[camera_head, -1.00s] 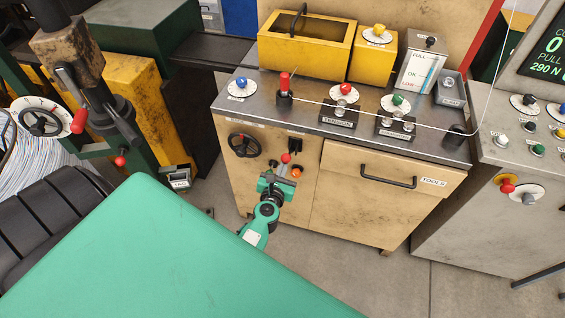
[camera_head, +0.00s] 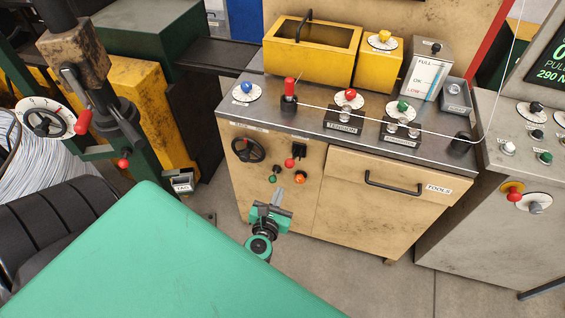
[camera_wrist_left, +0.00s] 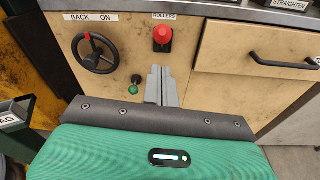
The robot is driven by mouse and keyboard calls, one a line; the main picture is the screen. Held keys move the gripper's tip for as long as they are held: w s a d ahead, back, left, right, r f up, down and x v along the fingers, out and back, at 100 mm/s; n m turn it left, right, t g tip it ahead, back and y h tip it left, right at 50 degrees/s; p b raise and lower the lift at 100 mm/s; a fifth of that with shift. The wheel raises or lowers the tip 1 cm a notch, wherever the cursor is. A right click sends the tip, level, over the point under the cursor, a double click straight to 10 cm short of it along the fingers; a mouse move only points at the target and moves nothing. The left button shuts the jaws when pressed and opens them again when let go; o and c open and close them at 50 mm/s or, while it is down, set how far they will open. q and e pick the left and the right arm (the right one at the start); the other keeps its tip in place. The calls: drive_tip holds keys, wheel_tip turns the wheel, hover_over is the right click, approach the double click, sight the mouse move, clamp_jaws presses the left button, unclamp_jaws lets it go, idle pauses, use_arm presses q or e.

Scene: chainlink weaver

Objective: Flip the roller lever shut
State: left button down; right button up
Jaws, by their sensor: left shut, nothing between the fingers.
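The roller lever (camera_head: 289,163) is a red knob on a black mount on the tan cabinet's front. In the left wrist view the red roller lever (camera_wrist_left: 162,35) sits under the ROLLERS label, with its knob toward the camera. My left gripper (camera_head: 283,190) is shut and empty, below the lever and apart from it. In the left wrist view the grey fingertips of my left gripper (camera_wrist_left: 160,70) point up, just below the red knob. My right gripper is not in view.
A black handwheel (camera_head: 248,149) is left of the lever. A drawer handle (camera_head: 394,184) is to the right. A separate upright red handle (camera_head: 289,87) stands on the worktop.

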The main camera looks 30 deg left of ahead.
use_arm(q)
drive_tip(key=v, duration=0.2)
drive_tip(key=shift+s+d+f, duration=0.1)
drive_tip(key=shift+s+f, duration=0.05)
drive_tip(key=shift+s, duration=0.15)
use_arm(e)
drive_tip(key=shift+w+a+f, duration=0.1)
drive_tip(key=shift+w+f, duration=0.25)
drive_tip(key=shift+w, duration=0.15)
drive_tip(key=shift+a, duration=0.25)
